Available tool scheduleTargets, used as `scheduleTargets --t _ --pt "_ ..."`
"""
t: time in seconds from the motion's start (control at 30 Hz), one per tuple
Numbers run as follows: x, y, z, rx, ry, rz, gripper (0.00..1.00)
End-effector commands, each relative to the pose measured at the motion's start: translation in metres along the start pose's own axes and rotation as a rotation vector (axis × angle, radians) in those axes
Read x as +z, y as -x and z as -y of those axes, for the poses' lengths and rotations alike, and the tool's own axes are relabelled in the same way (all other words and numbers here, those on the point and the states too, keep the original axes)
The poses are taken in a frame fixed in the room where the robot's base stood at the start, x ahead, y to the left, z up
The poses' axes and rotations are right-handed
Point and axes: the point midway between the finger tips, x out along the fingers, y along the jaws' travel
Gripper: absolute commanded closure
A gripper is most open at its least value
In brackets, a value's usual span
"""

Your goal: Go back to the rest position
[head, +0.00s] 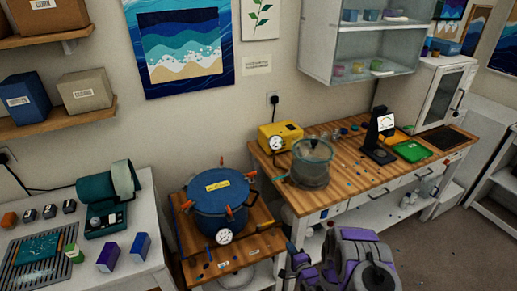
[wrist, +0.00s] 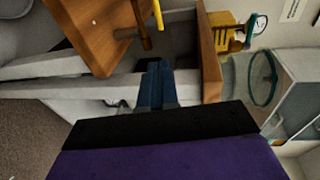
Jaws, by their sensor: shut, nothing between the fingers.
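My gripper (wrist: 155,68) shows in the middle of the wrist view as dark blue fingers close together, with nothing seen between them. In the head view my purple and grey arm is folded at the bottom centre, and the gripper (head: 294,252) points left beside the small wooden stand (head: 192,247). It is low, in front of the workbench (head: 320,194), and appears apart from both.
A blue pressure pot (head: 221,200) with orange handles stands on the wooden stand. The workbench holds a yellow pump (head: 280,135), a clear chamber (head: 312,163) and a black stand (head: 379,138). A white table (head: 148,256) is at left. Floor (head: 440,245) at right is clear.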

Motion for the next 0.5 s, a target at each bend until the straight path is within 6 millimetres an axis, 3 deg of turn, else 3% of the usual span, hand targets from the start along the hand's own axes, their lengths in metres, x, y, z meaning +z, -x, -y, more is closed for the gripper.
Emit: scheduleTargets --t 0.23,0.5 --pt "-0.007 -0.008 0.014 0.08 0.116 0.0 1.0" --pt "-0.046 -0.01 0.056 0.302 0.39 -0.012 1.0"
